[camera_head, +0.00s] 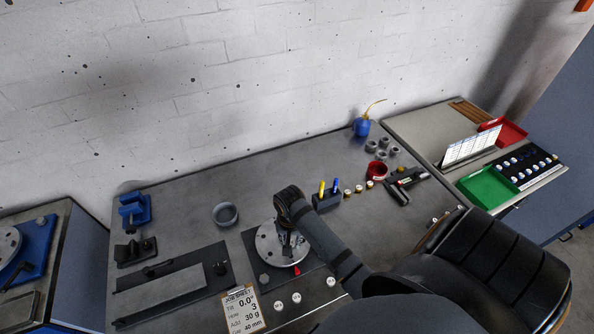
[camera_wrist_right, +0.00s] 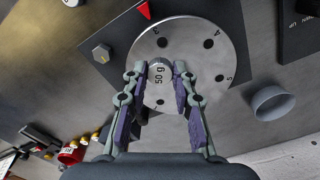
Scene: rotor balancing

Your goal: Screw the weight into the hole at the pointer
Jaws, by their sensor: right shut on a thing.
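The grey rotor disc (camera_head: 268,243) lies on a dark plate on the bench. In the right wrist view the disc (camera_wrist_right: 205,60) shows several dark holes with numbers beside them. The red pointer (camera_wrist_right: 145,11) is at the disc's edge, also visible in the head view (camera_head: 297,271). My right gripper (camera_head: 287,246) is over the disc, its fingers shut on a small grey weight (camera_wrist_right: 158,74) whose label seems to read "50 g". The weight is near the disc's middle in the wrist view; its height above the disc cannot be told. My left gripper is not in view.
A job sheet (camera_head: 243,308) reads hole 3, add 30 g. A grey ring (camera_head: 225,214) stands left of the disc. Small weights (camera_head: 279,307) lie in front.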

